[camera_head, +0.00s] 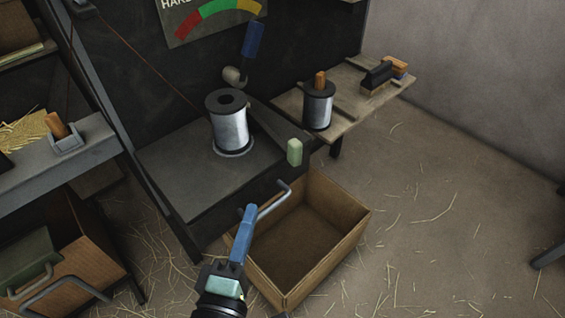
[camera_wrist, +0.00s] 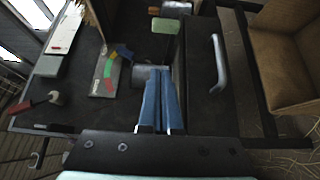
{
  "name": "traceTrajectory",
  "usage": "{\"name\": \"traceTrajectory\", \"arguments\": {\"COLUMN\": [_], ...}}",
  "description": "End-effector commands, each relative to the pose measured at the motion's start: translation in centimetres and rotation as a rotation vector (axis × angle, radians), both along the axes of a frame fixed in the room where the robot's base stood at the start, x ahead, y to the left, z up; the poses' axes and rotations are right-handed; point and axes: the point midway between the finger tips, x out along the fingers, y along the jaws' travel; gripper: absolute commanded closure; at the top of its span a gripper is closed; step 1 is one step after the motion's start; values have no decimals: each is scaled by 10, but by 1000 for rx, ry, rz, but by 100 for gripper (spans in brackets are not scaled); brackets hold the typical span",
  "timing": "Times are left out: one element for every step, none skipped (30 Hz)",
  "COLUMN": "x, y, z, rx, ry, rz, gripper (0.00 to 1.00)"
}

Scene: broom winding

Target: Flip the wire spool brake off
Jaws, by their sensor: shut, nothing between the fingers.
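The wire spool (camera_head: 230,130), silver wire between dark flanges, stands upright on a dark bench top (camera_head: 180,165). A pale green grip (camera_head: 294,152) sticks up at the bench's right front edge; it may be the brake handle, but no label shows this. A similar pale green piece is at the top of the wrist view (camera_wrist: 165,25). A dark blue handle (camera_head: 253,40) with a round end is behind the spool. My gripper (camera_head: 250,208) has its blue fingers together and empty, below and left of the green grip. The fingers also show in the wrist view (camera_wrist: 160,100).
A grey bar handle (camera_head: 274,201) is on the bench front, close to my fingertips, also in the wrist view (camera_wrist: 218,62). An open wooden crate (camera_head: 340,228) stands below. A second spool (camera_head: 318,108) and brushes sit on a side shelf. Straw-strewn floor is open at right.

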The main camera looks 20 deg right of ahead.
Motion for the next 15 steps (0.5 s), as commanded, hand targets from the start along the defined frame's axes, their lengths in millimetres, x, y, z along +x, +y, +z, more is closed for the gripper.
{"name": "traceTrajectory", "arguments": {"x": [3, 5, 9, 13, 17, 23, 28, 34, 41, 46, 52, 59, 64, 69, 75], "y": [-2, -4, -7, -10, -13, -17, -20, -24, -29, -33, -36, -41, -44, -47, -52], "z": [0, 0, 0, 0, 0, 0, 0, 0, 0, 0, 0, -1, 0, -1, 0], "rx": [0, -1, 0, 1, 0, 0, 2, 1, 2, 1, 2, 2, 2, 2, 2], "ry": [-2, -2, -1, -3, -4, -5, -5, -4, -5, -4, -5, -5, -6, -5, -5], "rz": [-2, -2, -4, -5, -5, -4, -5, -5, -5, -5, -5, -4, -4, -4, -4], "gripper": [100, 100, 100, 100, 100, 100, 100, 100, 100, 100, 100, 100, 100, 100, 100]}}
